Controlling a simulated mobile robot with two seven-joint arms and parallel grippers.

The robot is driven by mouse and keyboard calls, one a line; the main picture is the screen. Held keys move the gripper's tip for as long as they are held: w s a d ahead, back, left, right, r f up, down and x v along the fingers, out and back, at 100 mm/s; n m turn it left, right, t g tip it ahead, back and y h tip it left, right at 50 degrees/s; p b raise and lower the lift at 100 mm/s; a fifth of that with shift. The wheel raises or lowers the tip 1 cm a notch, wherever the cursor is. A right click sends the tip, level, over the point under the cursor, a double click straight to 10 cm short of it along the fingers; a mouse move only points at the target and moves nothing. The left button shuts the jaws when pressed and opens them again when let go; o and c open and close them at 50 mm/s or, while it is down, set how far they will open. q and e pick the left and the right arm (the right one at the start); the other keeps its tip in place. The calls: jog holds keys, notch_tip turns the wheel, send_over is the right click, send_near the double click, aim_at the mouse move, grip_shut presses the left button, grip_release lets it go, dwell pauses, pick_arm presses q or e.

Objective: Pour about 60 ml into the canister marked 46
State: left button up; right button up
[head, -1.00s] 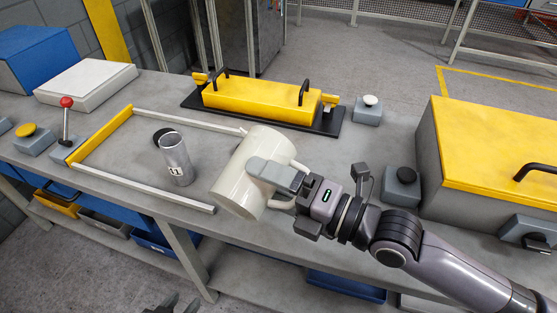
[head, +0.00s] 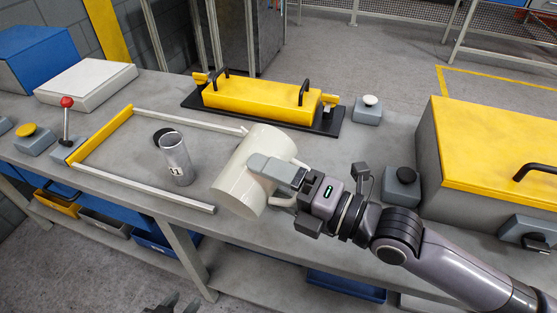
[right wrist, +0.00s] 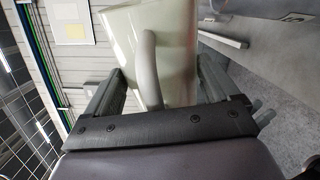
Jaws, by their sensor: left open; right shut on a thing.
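A cream jug (head: 240,180) is held by my right gripper (head: 275,172) above the bench, right of the metal canister. It is strongly tilted. Its handle (right wrist: 150,65) shows between the fingers in the right wrist view. A small grey metal canister (head: 178,158) stands upright on the bench; its white label is too small to read surely. I see no stream between jug and canister, and the contents of both are hidden. My left gripper (head: 172,304) shows only its dark tips at the bottom edge, open and empty, in front of the bench.
A light rail frame with a yellow bar (head: 100,135) surrounds the canister's area. A yellow handled block (head: 262,103) lies at the back. A red-knobbed lever (head: 66,120) stands left; a large yellow-lidded box (head: 490,150) stands right.

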jog(key=shift+r, duration=0.1)
jog(key=f+n+b, duration=0.2)
jog(key=shift+s+a+f+n+b, duration=0.2)
jog(key=shift+s+f+n+b, duration=0.1)
jog(key=shift+s+n, duration=0.1)
jog(key=shift+r+n, duration=0.4)
jog(key=shift+n, duration=0.6)
jog(key=shift+f+n, duration=0.35)
jog(key=shift+n, duration=0.05)
